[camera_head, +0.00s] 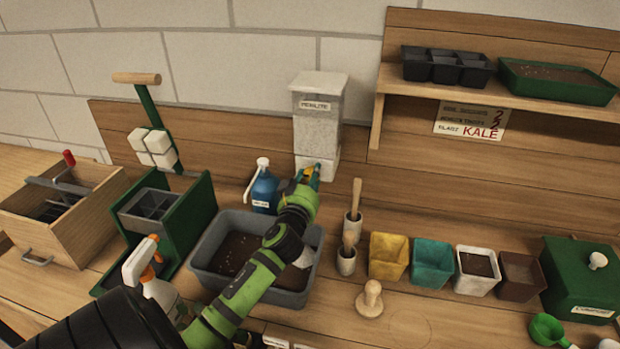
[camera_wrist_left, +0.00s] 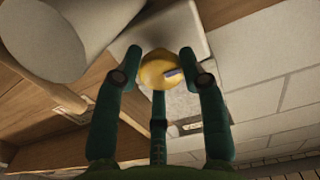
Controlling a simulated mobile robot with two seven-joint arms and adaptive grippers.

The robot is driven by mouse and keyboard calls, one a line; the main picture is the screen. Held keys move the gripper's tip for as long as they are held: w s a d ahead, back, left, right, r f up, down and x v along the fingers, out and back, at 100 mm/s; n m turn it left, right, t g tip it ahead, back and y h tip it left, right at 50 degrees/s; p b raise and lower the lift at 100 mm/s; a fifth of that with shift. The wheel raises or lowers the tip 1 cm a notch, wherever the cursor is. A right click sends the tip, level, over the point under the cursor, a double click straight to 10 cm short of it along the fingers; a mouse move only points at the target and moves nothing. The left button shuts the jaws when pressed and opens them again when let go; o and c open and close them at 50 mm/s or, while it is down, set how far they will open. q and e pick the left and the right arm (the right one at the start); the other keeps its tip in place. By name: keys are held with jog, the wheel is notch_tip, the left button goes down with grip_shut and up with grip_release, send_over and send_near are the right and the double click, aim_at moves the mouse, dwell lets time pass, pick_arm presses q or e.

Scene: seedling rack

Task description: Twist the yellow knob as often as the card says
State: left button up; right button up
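The yellow knob (camera_wrist_left: 158,70) is on the front of the perlite dispenser, a clear box (camera_head: 318,110) labelled PERLITE against the back wall. In the head view my left gripper (camera_head: 308,173) is in front of the dispenser's lower part and largely hides the knob. In the left wrist view its green fingers (camera_wrist_left: 160,68) are around the knob, one on each side and a third below; firm contact cannot be made out. A dark mark shows on the knob. The card (camera_head: 471,121) under the shelf shows red figures that look like 2 and 2, and the word KALE. My right gripper is out of view.
A grey soil tub (camera_head: 203,262) lies under my left arm. A blue bottle (camera_head: 264,188) stands close left of the gripper. Wooden-handled tools in cups (camera_head: 347,262) and small coloured pots (camera_head: 388,257) stand to the right. A green box (camera_head: 585,275) is at far right.

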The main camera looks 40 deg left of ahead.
pick_arm(q)
jog(key=shift+c, duration=0.8)
jog(key=shift+f, duration=0.1)
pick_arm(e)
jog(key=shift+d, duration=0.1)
pick_arm(q)
jog(key=shift+m, duration=0.4)
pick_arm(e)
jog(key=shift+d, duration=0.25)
pick_arm(q)
jog(key=m+p, duration=0.1)
jog(key=m, duration=0.2)
jog(key=shift+f+m, duration=0.1)
jog(key=shift+m, duration=0.2)
jog(key=m, duration=0.3)
jog(key=shift+m+p, duration=0.3)
jog(key=shift+p, duration=0.05)
jog(key=m+p, duration=0.1)
jog(key=m, duration=0.4)
jog(key=shift+s+a+m, duration=0.1)
jog(key=shift+m, duration=0.2)
jog(key=shift+m+p, duration=0.6)
jog(key=shift+m, duration=1.5)
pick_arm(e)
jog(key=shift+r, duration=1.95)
